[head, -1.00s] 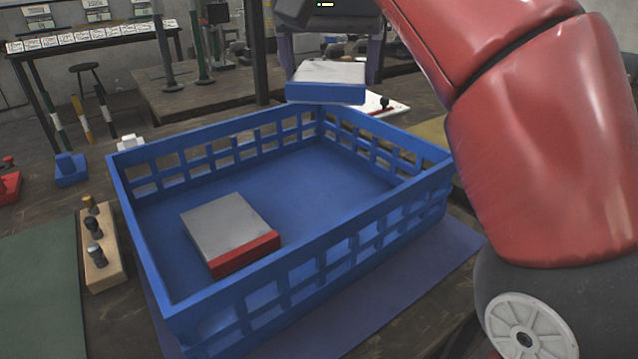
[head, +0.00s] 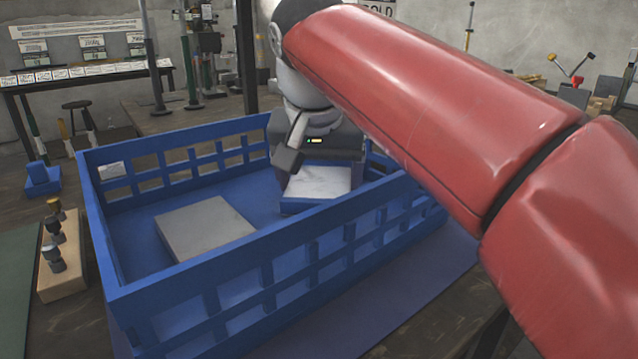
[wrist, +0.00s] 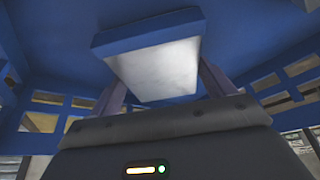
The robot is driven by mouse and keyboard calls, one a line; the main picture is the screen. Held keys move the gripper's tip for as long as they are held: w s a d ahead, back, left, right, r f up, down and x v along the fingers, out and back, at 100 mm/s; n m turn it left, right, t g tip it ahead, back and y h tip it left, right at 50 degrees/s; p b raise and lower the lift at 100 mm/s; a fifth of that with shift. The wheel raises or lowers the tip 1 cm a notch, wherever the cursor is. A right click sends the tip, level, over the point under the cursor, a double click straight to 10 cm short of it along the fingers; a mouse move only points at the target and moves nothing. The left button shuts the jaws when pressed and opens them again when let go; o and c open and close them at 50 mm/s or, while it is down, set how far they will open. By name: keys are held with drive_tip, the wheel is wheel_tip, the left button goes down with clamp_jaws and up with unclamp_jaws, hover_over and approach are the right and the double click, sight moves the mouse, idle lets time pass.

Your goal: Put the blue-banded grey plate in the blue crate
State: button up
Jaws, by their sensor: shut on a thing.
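The blue-banded grey plate (head: 318,181) is inside the blue crate's walls, in the right part of the crate. My gripper (head: 300,185) is shut on it, with the fingers at its two sides. In the wrist view the plate (wrist: 155,70) shows its pale face and blue band, with a finger (wrist: 215,78) on the right and one on the left. The blue crate (head: 190,290) stands on the table.
Another grey plate (head: 205,228) lies in the crate's left part, apart from the held one. A wooden block with dark knobs (head: 62,270) stands left of the crate. A blue fixture (head: 42,178) is at the far left. My red arm reaches over the crate's right side.

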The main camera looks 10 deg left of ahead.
drive_tip(key=shift+f, duration=0.1)
drive_tip(key=o, duration=1.5)
drive_tip(key=shift+f, duration=0.1)
drive_tip(key=shift+r, duration=0.3)
drive_tip(key=p+v, duration=0.4)
drive_tip(key=v, duration=0.7)
drive_tip(key=shift+s+r, duration=0.25)
drive_tip(key=shift+r, duration=0.1)
